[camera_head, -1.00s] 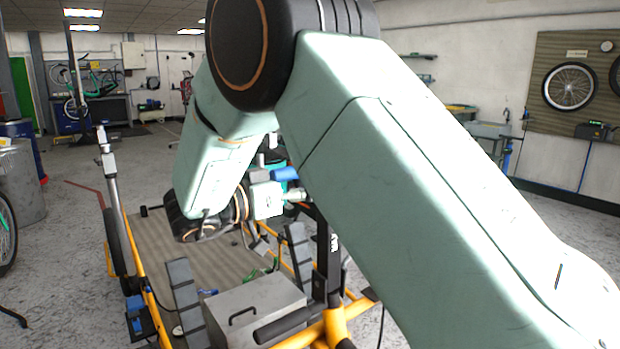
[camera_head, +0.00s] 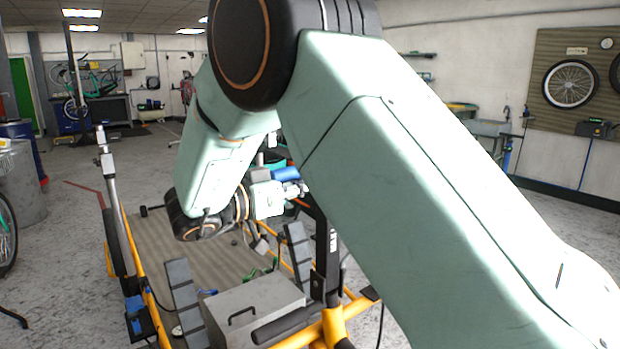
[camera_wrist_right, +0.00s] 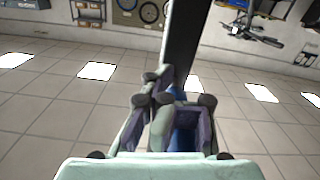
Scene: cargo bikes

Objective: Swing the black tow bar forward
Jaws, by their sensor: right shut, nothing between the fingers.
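The black tow bar (camera_head: 328,245) stands upright with white lettering near the front of the yellow-framed cargo bike (camera_head: 306,340), partly hidden by my right arm. In the right wrist view a dark bar (camera_wrist_right: 187,40) rises just beyond the fingertips; it looks like the tow bar. My right gripper (camera_head: 294,188) is beside the upper part of the bar in the head view. Its fingers (camera_wrist_right: 165,100) are shut with nothing between them. I cannot tell whether they touch the bar. My left gripper is not in view.
A grey metal box (camera_head: 262,299) with a black handle sits on the bike's bed (camera_head: 155,236). A grey-and-black post (camera_head: 110,180) stands left of the bed. A wheel (camera_head: 5,235) is at the left edge. Grey floor (camera_head: 65,285) is open on the left.

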